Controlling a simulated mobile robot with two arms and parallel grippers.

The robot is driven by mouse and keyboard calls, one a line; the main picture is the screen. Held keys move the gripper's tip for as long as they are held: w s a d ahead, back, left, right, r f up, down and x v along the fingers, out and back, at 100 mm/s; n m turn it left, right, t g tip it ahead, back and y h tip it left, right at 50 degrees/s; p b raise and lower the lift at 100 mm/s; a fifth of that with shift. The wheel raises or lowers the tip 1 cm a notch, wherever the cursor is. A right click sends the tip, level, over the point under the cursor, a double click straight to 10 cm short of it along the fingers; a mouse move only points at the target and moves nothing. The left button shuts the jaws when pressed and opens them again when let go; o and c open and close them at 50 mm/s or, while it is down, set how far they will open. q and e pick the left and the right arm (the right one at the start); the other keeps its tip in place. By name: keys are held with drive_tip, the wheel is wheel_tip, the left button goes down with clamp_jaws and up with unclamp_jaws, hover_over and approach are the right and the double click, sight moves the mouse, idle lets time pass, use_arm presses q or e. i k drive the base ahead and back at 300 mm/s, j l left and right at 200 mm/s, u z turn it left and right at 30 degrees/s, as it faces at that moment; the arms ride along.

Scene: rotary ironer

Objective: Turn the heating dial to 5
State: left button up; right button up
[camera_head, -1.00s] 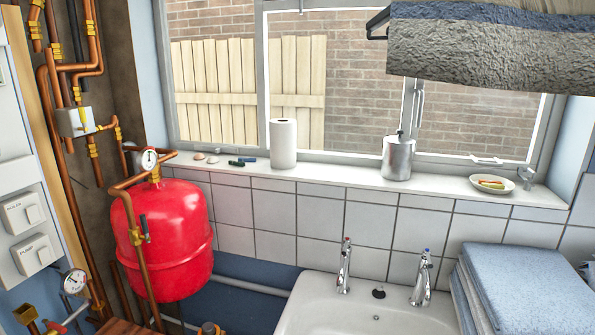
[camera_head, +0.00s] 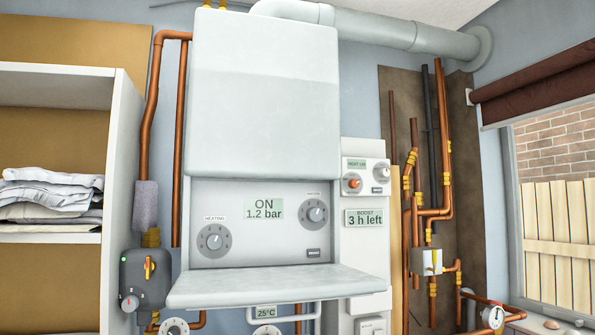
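The heating dial (camera_head: 214,241) is a round grey knob under a "HEATING" label on the boiler's recessed control panel. Its exact setting is too small to read. A second similar dial (camera_head: 314,213) sits higher on the right of the panel. Between them a display (camera_head: 263,209) reads "ON 1.2 bar". The white boiler (camera_head: 264,95) hangs on the wall, and its lower flap (camera_head: 275,285) is folded out below the panel. Neither of my grippers is in view.
A side unit (camera_head: 364,250) right of the boiler has small knobs and a "3 h left" display. Shelves with folded cloths (camera_head: 50,195) stand at the left. Copper pipes (camera_head: 446,150) run on both sides. The flap juts out below the dials.

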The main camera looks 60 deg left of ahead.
sight(214, 240)
drive_tip(key=u, duration=2.05)
